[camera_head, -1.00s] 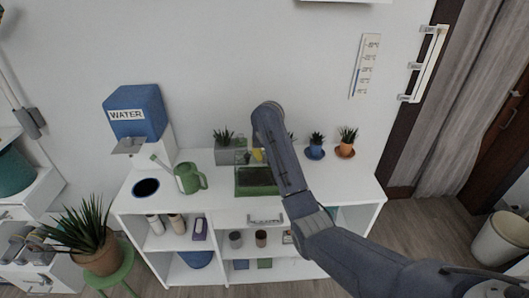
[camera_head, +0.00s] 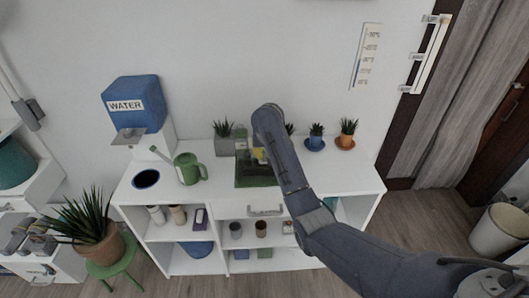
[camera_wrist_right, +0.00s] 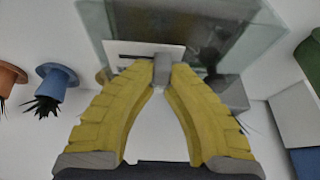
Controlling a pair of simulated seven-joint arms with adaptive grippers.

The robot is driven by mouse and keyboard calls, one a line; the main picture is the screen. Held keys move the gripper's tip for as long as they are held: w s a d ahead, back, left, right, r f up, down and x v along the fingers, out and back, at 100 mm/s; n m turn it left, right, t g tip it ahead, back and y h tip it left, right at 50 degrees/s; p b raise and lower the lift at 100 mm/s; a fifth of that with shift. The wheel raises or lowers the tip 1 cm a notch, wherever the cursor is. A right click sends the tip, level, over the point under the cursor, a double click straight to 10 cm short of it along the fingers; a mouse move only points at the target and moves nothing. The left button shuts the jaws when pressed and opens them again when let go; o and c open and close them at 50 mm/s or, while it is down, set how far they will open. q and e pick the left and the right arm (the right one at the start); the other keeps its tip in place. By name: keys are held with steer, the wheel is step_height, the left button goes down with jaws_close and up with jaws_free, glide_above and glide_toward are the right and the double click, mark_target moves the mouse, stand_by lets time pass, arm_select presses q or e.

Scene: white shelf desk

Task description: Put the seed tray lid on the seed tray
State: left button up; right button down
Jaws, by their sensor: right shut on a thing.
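The seed tray (camera_head: 257,181) is a dark green rectangle on the white desk top, partly hidden behind my right arm. My right gripper (camera_head: 259,155) reaches down at its back edge. In the right wrist view, its yellow fingers (camera_wrist_right: 163,80) are shut on the small grey knob of the clear seed tray lid (camera_wrist_right: 225,30). The glassy lid hangs below the fingertips and fills the top middle of that view. In the head view the lid is hard to make out, so I cannot tell whether it touches the tray. My left gripper is not in view.
A green watering can (camera_head: 188,169) and blue water dispenser (camera_head: 137,103) stand left of the tray. A grey planter (camera_head: 224,146) is behind it. Blue (camera_head: 315,143) and orange (camera_head: 346,141) plant pots stand to the right. The desk front is clear.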

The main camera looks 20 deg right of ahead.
stand_by(0.3)
steer(key=c, duration=1.4)
jaws_free()
steer(key=shift+o, duration=0.2)
steer(key=shift+r, duration=0.1)
steer(key=d+v, duration=0.1)
steer(key=v, duration=1)
steer(key=shift+s+a+r, duration=0.25)
steer(key=shift+a+r, duration=0.05)
steer(key=shift+a, duration=0.2)
steer(key=shift+f, duration=0.1)
